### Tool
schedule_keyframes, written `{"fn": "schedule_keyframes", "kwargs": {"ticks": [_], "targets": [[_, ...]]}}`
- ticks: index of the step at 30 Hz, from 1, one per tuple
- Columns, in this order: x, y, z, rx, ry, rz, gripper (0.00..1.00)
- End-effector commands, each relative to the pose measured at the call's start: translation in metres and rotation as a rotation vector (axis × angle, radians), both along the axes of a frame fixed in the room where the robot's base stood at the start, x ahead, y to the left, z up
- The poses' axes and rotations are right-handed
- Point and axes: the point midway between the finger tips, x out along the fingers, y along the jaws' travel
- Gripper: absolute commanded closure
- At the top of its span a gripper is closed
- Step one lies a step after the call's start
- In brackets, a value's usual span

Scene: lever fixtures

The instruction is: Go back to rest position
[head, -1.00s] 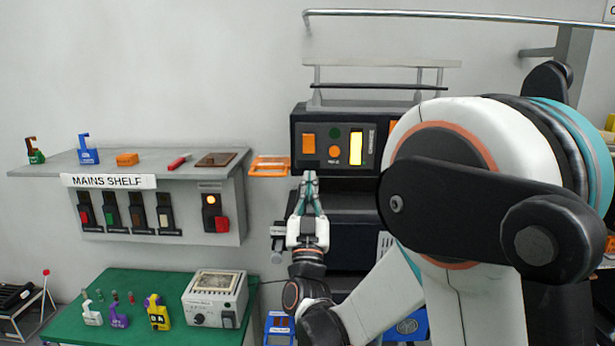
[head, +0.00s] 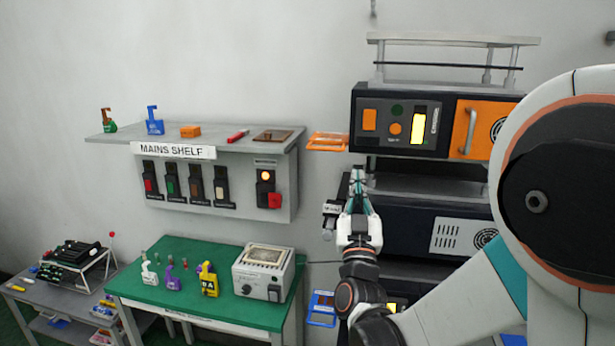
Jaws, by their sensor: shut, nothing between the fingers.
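My gripper (head: 357,178) is shut and empty, its fingers pointing up. It shows in front of the dark equipment rack, below the control box (head: 397,122) with the lit yellow display (head: 418,123). My gripper appears apart from the shelf. Whether it touches the rack cannot be told from this view. My own arm fills the right side of the view and hides part of the rack.
A green table (head: 180,262) at lower left carries a meter box (head: 263,272) and several small padlock-like items. An orange tray (head: 327,141) juts out beside the control box. A grey cart (head: 60,298) stands at far left. The wall above the shelf is clear.

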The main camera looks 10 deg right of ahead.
Motion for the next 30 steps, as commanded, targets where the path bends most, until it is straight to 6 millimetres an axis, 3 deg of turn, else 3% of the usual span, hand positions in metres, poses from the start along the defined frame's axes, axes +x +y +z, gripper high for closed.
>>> {"fn": "schedule_keyframes", "kwargs": {"ticks": [7, 14, 20, 30], "targets": [[-0.005, 0.020, -0.062, -0.018, 0.290, 0.166, 1.00], [-0.040, 0.027, -0.137, -0.003, 0.595, 0.261, 1.00], [-0.094, 0.022, -0.215, 0.034, 0.875, 0.287, 1.00], [-0.221, -0.007, -0.349, 0.145, 1.334, 0.210, 1.00]]}}
